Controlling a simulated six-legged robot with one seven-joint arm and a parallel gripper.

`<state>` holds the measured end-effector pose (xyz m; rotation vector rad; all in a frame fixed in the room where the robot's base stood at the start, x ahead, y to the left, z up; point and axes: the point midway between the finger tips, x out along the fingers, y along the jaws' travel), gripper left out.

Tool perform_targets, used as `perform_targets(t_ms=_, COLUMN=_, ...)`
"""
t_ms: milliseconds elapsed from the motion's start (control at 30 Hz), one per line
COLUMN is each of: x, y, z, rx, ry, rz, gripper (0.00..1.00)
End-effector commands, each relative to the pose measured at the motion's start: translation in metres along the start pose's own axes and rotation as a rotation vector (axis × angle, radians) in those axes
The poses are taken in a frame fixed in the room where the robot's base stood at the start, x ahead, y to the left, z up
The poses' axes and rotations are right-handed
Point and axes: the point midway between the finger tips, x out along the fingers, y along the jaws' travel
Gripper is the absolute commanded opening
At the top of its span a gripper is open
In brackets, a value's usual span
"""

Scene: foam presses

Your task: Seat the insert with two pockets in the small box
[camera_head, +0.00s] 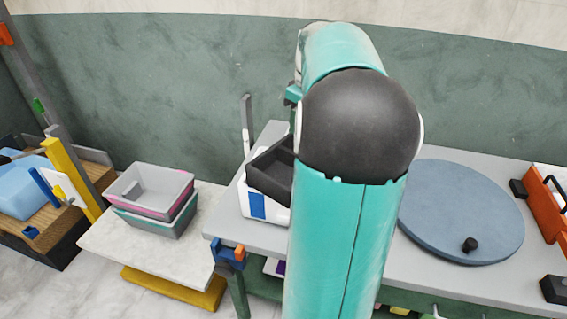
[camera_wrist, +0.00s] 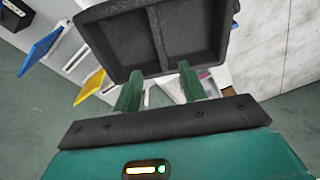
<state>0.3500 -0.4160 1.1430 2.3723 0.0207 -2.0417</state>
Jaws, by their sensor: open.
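The insert (camera_wrist: 110,40) is a dark grey foam tray with two pockets split by a divider; it fills the top of the wrist view. In the head view the insert (camera_head: 269,172) sits tilted at the top of a small white box (camera_head: 277,211) with a blue label. Part of it is hidden behind my arm. My gripper (camera_wrist: 160,72) is open, its two green fingers apart at the insert's near rim. I cannot tell whether they touch it. In the head view my arm hides the gripper.
Stacked grey bins (camera_head: 150,195) stand on a pale low table at left. A round blue-grey disc (camera_head: 455,210) with a black knob lies on the grey table at right. An orange toolbox (camera_head: 545,212) stands at the far right. A grey upright post (camera_head: 247,125) rises behind the box.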

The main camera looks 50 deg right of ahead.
Motion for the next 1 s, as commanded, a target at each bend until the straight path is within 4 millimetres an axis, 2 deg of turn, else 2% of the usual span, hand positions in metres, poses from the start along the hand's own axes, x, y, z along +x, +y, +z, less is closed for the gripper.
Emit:
perform_targets(t_ms=400, x=0.072, y=0.001, z=0.003, rx=0.007, ry=-0.002, rz=-0.001, gripper=0.42)
perform_targets(t_ms=567, x=0.083, y=0.001, z=0.003, rx=0.006, ry=-0.001, rz=0.001, gripper=0.42)
perform_targets(t_ms=900, x=0.128, y=-0.002, z=0.007, rx=0.004, ry=-0.001, rz=0.0, gripper=0.42)
perform_targets(t_ms=1000, x=0.133, y=-0.003, z=0.007, rx=0.004, ry=-0.001, rz=0.0, gripper=0.42)
